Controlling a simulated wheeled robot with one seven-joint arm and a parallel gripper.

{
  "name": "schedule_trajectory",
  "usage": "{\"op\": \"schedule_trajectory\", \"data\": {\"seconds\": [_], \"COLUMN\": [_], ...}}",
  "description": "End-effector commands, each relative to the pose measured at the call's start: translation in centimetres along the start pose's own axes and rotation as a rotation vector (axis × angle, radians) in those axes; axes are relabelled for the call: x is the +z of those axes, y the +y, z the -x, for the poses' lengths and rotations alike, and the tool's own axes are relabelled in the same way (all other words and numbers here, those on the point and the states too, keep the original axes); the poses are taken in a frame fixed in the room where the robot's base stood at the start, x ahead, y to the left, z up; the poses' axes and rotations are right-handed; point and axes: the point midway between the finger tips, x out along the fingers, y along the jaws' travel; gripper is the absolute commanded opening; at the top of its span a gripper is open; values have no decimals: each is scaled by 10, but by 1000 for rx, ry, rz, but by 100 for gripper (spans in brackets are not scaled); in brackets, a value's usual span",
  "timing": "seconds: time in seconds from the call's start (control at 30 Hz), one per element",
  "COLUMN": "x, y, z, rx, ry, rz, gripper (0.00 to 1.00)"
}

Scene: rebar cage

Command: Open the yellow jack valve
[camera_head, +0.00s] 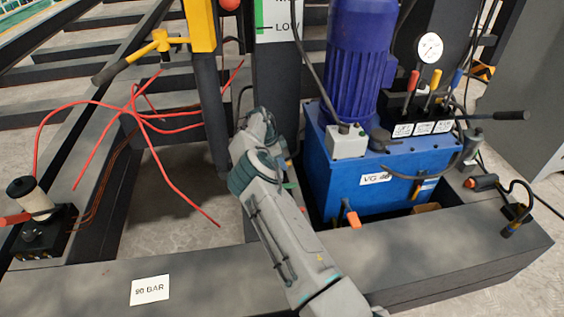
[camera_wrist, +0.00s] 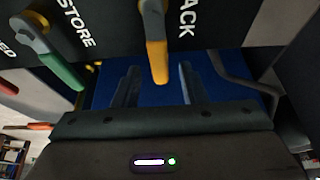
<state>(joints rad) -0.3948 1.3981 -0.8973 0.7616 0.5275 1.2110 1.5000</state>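The yellow jack valve's handle (camera_wrist: 155,60) hangs down from a grey pivot on a dark panel in the wrist view, beside a label of which "ACK" shows. My gripper (camera_wrist: 158,82) is open, one finger on each side of the handle's lower end in the picture. No contact shows, and I cannot tell how deep the handle sits between the fingers. In the head view my arm reaches towards the dark post, and its links hide the gripper and the valve.
A green handle (camera_wrist: 62,70) by the "STORE" label is close left of the yellow one. A bent grey rod (camera_wrist: 240,80) is on the right. In the head view a blue hydraulic unit (camera_head: 345,185) stands right of my arm, and red hoses (camera_head: 150,115) lie left.

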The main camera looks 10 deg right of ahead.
Motion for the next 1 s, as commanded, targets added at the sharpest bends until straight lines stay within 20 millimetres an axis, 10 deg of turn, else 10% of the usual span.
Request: {"op": "schedule_trajectory", "data": {"seconds": [0.23, 0.4, 1.0], "x": [0, 0, 1], "y": [0, 0, -9], "z": [-1, -1, 0], "rx": [0, 0, -65], "ry": [0, 0, -3], "rz": [0, 0, 155], "gripper": [38, 0, 0]}}
